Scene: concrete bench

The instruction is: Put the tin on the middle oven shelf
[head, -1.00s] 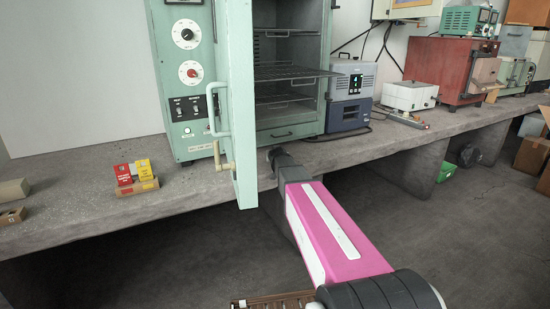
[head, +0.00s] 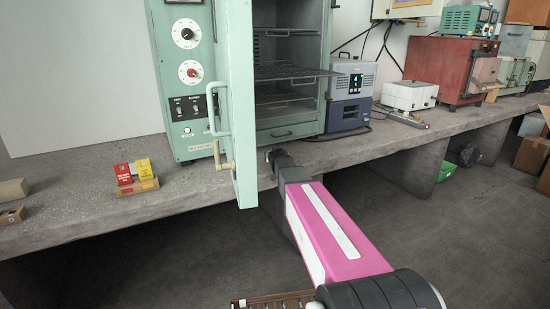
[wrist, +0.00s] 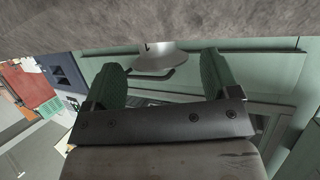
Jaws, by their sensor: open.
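The mint-green oven (head: 190,75) stands on the bench with its door (head: 242,110) swung open toward me. Several wire shelves show inside; the middle shelf (head: 292,73) sticks out toward the front. My gripper (wrist: 162,62) is open, its two green fingers apart, in front of the oven's lower front. Between the fingers shows a smooth pale grey object (wrist: 158,60); I cannot tell if it is the tin, or whether the fingers touch it.
The open door's edge and handle (head: 218,110) stand close left of my arm. A blue-grey device (head: 350,95) and a white box (head: 408,95) are right of the oven. Red and yellow boxes (head: 134,172) stand on the bench (head: 75,200) at left.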

